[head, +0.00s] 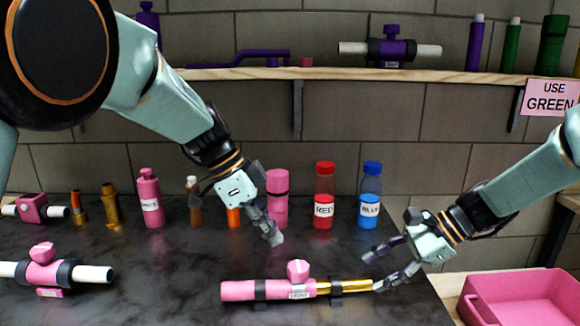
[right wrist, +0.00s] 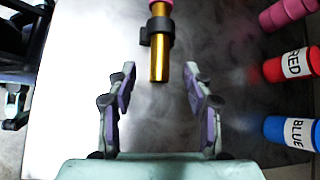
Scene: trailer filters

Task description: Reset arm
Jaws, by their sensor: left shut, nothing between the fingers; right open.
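My left gripper (head: 275,239) is shut and empty, pointing down over the middle of the dark counter (head: 180,270), in front of the pink bottle. My right gripper (head: 374,270) is open at the right end of the pink and gold filter assembly (head: 240,291) in the head view. In the right wrist view my right gripper (right wrist: 160,100) has its fingers spread wide. The gold tube (right wrist: 160,65) ends between and just beyond them, with nothing held. The assembly lies in black clips, with a pink knob on top.
A red bottle (head: 324,190), a blue bottle (head: 370,190) and a pink bottle (head: 278,205) stand at the back. A second pink valve assembly (head: 45,272) lies at left. A pink bin (head: 530,290) sits at right. A wooden shelf (head: 330,73) holds purple and green parts.

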